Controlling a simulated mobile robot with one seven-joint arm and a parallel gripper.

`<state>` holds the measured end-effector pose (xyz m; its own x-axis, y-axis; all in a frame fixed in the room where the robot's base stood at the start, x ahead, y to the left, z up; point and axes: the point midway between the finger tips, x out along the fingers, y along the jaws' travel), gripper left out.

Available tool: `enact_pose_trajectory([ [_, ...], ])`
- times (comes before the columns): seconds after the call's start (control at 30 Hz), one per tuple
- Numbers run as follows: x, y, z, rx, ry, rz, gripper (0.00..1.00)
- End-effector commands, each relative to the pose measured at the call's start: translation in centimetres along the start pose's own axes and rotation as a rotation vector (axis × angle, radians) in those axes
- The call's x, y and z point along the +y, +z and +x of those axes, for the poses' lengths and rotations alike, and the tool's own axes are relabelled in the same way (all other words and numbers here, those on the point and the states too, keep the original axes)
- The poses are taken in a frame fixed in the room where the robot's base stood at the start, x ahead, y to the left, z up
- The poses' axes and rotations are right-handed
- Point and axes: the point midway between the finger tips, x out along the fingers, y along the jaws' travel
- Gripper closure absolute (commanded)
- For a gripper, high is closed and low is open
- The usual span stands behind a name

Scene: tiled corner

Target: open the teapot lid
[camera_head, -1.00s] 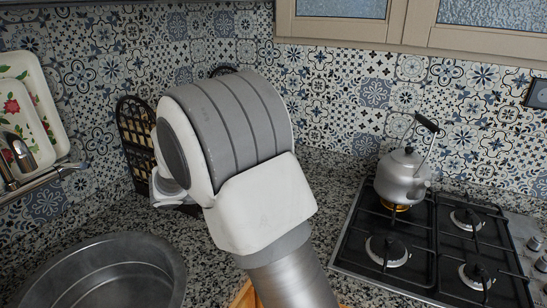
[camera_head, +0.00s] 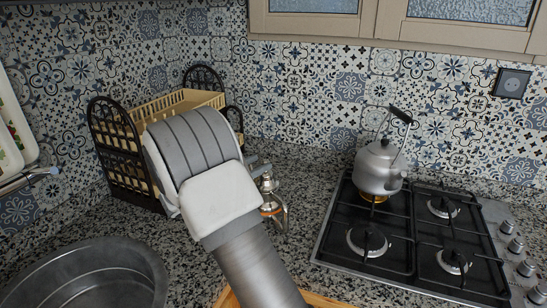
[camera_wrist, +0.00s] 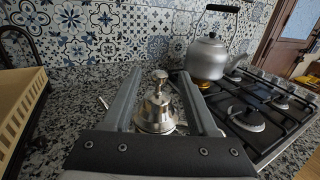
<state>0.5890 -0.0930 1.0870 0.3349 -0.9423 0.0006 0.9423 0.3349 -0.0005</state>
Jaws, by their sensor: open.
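A small shiny silver teapot (camera_head: 271,197) stands on the granite counter, left of the stove. In the wrist view the teapot (camera_wrist: 156,114) shows between the two fingers, with its domed lid and round knob (camera_wrist: 160,76) on top. The lid looks seated on the pot. My gripper (camera_wrist: 161,72) is open, one finger to each side of the lid in this view, and holds nothing. I cannot tell how far the fingertips are from the knob. In the head view my arm hides most of the gripper and part of the teapot.
A grey kettle (camera_head: 379,168) with a raised black handle stands on the back left burner of the gas stove (camera_head: 330,240). A dish rack (camera_head: 118,160) stands left behind my arm. A metal basin (camera_head: 90,280) is at front left. A tiled wall closes the back.

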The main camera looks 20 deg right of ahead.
Motion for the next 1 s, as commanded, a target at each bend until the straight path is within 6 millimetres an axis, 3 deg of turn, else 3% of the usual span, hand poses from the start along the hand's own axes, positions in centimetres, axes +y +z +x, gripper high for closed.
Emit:
enact_pose_trajectory([
  [0.1,-0.1,-0.1,2.6,0.0,-0.004,0.0,0.41],
  [0.3,0.0,0.0,5.5,0.001,-0.002,0.001,0.41],
  [0.73,0.0,0.0,6.6,0.0,0.0,0.001,0.41],
  [0.77,0.0,0.0,6.6,0.0,0.0,0.001,0.43],
  [1.0,0.0,0.0,6.6,0.001,0.0,0.001,0.86],
])
